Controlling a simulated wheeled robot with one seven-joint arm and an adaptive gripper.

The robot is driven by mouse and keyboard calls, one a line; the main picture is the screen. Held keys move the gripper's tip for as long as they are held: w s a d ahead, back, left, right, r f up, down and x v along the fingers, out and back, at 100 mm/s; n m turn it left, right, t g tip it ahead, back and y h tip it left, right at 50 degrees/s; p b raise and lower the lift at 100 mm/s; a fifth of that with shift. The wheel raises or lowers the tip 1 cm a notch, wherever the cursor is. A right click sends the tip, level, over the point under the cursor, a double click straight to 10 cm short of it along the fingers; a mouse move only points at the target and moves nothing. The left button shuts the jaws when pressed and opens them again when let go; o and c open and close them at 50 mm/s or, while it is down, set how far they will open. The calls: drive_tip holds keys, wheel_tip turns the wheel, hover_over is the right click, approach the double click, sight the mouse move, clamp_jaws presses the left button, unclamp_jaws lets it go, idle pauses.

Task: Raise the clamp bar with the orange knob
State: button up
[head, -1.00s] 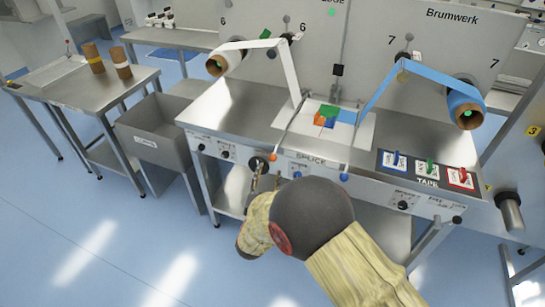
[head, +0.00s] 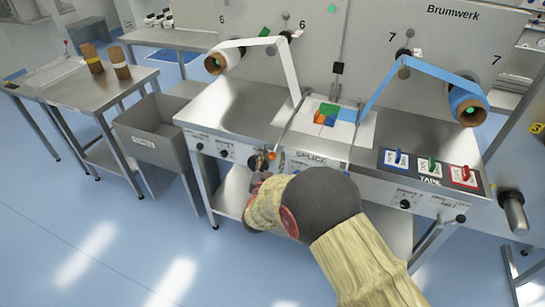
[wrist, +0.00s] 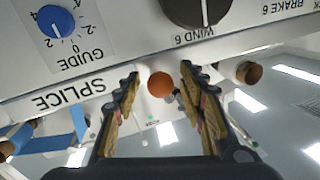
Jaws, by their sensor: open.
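The orange knob (head: 271,155) is a small ball at the front end of the left clamp bar (head: 291,118), by the front edge of the splice table. In the wrist view the orange knob (wrist: 161,85) lies midway between the two fingers, with space on each side. My gripper (head: 269,162) is at the table's front edge around the knob. In the wrist view my gripper (wrist: 160,90) is open, its fingers apart and not visibly touching the knob. The bar behind the knob is hidden in the wrist view. A second bar lies to the right.
The front panel carries a blue guide dial (wrist: 56,21) and a dark wind dial (wrist: 196,8) close to my fingers. White web (head: 289,70) and blue web (head: 400,75) run down to the splice table. A grey bin (head: 160,130) stands left.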

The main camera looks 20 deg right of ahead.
drive_tip(key=shift+c, duration=0.9)
clamp_jaws()
